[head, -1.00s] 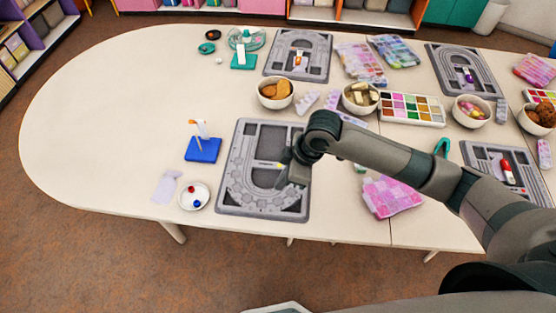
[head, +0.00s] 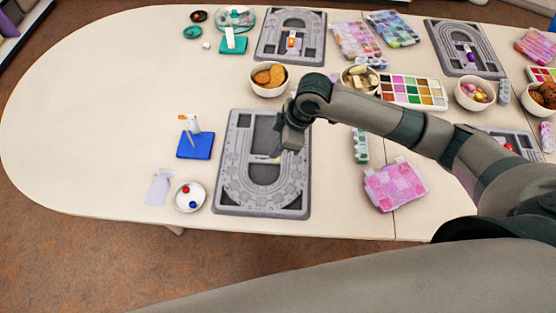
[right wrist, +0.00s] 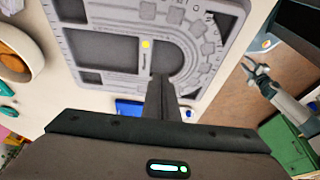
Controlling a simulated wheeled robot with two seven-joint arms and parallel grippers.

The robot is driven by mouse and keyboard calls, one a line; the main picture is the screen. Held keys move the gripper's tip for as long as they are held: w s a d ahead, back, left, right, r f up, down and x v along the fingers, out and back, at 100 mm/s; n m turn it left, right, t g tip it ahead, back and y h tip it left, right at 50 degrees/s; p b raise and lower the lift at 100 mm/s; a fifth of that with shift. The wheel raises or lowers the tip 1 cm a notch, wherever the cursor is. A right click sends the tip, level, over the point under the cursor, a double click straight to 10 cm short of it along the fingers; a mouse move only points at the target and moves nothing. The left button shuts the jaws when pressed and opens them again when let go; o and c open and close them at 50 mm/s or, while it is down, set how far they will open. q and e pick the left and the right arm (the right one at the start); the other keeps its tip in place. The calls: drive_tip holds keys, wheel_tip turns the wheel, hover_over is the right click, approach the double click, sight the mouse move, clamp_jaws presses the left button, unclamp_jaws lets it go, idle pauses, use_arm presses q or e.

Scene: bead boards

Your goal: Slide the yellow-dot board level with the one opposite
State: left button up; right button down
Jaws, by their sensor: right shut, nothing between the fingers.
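The yellow-dot board (head: 222,195) is a grey bead board with a U-shaped channel, flat near the table's front edge. Its yellow dot shows on the crossbar in the right wrist view (right wrist: 146,44). The opposite board (head: 264,58) lies across the table, farther back and somewhat to the right in the picture. My right gripper (head: 281,152) is over the near board's right half, fingers shut and empty, pointing down at the inner channel by the crossbar; contact is unclear. My left gripper (right wrist: 254,68) shows over the floor in the right wrist view, its fingers apart.
A blue tray (head: 195,146) and a white dish with beads (head: 181,204) stand left of the board. A bowl of brown pieces (head: 268,90) sits between the two boards. A pink bead box (head: 392,186) lies to the right. The table's left end is clear.

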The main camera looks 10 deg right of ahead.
sight(274, 171)
drive_tip(key=p+x, duration=0.2)
drive_tip(key=x, duration=0.7)
drive_tip(key=shift+a+f+p, duration=0.15)
drive_tip(key=shift+f+p, duration=0.1)
drive_tip(key=shift+p, duration=0.05)
drive_tip(key=d+p, duration=0.2)
drive_tip(key=d, duration=0.1)
drive_tip(key=shift+s, duration=0.4)
drive_tip(key=shift+s+d+f, duration=0.15)
drive_tip(key=shift+d+f, duration=0.05)
drive_tip(key=shift+d, duration=0.25)
